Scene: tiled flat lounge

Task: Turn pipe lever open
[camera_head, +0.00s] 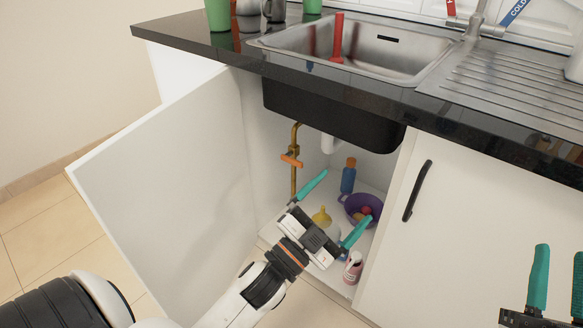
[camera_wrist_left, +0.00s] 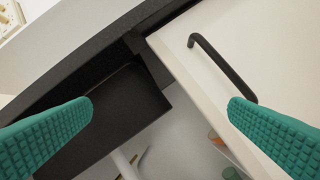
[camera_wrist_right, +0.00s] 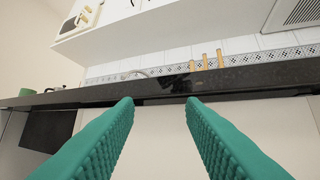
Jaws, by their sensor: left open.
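The orange pipe lever (camera_head: 291,160) is on a vertical brass pipe (camera_head: 295,138) inside the open cabinet below the sink, left of the basin's underside. It lies roughly crosswise to the pipe, slightly tilted. My left gripper (camera_head: 347,195), with teal fingers, is open and empty at the cabinet opening, below and right of the lever and apart from it. I cannot make out the lever in the left wrist view. My right gripper (camera_head: 561,250) is at the lower right, its fingers apart with nothing between them, facing the counter front in the right wrist view.
The cabinet door (camera_head: 165,190) stands open at the left. The black basin underside (camera_head: 330,115) hangs above the opening. A purple colander (camera_head: 352,208), a blue bottle (camera_head: 348,178), a yellow funnel (camera_head: 321,217) and a pink-labelled bottle (camera_head: 353,268) stand on the cabinet floor. The right door (camera_head: 460,240) is shut.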

